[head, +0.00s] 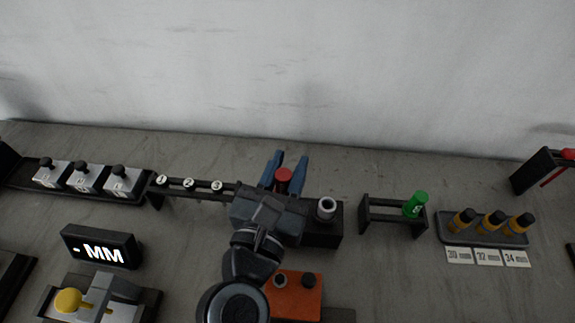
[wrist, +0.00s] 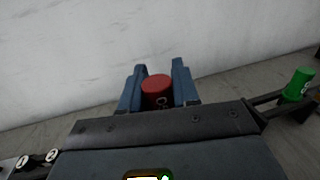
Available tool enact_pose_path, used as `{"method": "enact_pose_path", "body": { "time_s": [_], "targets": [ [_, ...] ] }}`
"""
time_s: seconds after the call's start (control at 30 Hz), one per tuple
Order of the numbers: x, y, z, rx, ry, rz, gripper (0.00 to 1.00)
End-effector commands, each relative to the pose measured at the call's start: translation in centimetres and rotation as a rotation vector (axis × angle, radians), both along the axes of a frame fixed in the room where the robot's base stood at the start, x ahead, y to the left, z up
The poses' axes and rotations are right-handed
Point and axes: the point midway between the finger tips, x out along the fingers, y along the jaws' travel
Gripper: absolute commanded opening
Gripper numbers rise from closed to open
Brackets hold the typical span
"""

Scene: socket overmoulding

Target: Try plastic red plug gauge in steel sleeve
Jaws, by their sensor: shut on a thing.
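The red plug gauge (head: 283,180) is held between the blue fingers of my gripper (head: 285,170). In the wrist view the red gauge (wrist: 156,88) sits upright between the two fingertips (wrist: 155,85), with part of a dark marking on its side. Its lower part is hidden by my gripper. The steel sleeve (head: 326,208) stands upright on a dark block to the right of my gripper, apart from the red gauge. Its top opening shows dark.
A black rack (head: 393,215) with a green gauge (head: 415,204) is to the right. Beyond it, yellow-and-black pieces (head: 492,222) stand in a tray. On the left are a numbered rail (head: 190,186), white blocks (head: 86,178) and an MM display (head: 100,247). An orange block (head: 296,293) lies in front.

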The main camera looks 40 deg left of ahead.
Motion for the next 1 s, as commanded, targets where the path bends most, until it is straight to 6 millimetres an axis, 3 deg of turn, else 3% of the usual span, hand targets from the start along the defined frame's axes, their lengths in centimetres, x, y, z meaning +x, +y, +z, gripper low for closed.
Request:
{"method": "enact_pose_path", "body": {
  "time_s": [1.0],
  "targets": [
    [0.0, 0.0, 2.4, 0.0, 0.0, 0.0, 0.0]
  ]
}}
